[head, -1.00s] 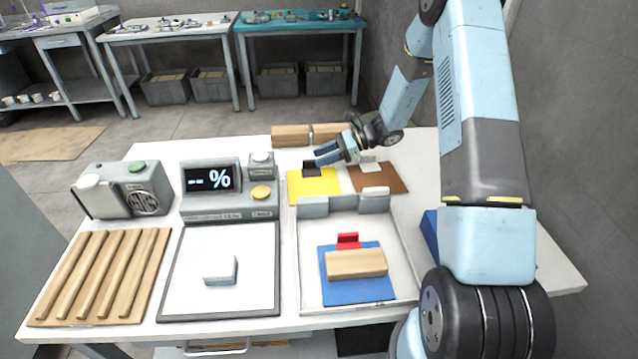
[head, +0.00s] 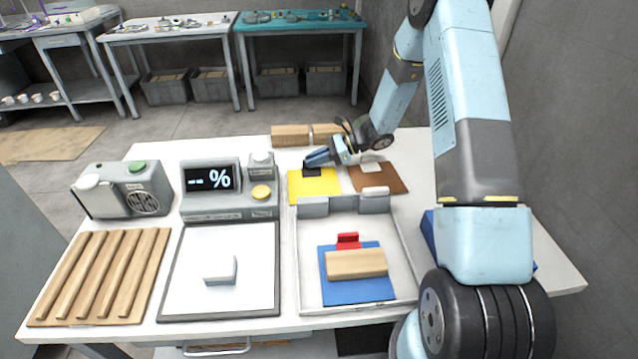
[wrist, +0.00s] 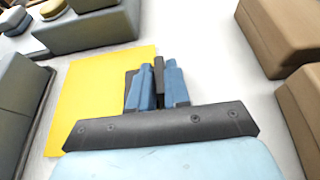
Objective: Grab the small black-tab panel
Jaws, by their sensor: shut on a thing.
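The yellow panel (head: 318,191) with its black tab (head: 312,171) lies on the white table behind the grey-walled tray. It also shows in the wrist view as a flat yellow sheet (wrist: 88,95). My gripper (head: 309,161) is at the tab from above and behind, with its blue fingers shut on it. In the wrist view, the fingers (wrist: 158,88) close around a narrow dark upright piece, and more black shows left of them. The fingers hide part of the tab. The panel appears still flat on the table.
A brown panel with a pale tab (head: 392,184) lies just right of the yellow one. Wooden blocks (head: 291,136) stand behind. The grey display unit (head: 229,204) is close on the left. The tray's grey blocks (head: 314,206) stand in front.

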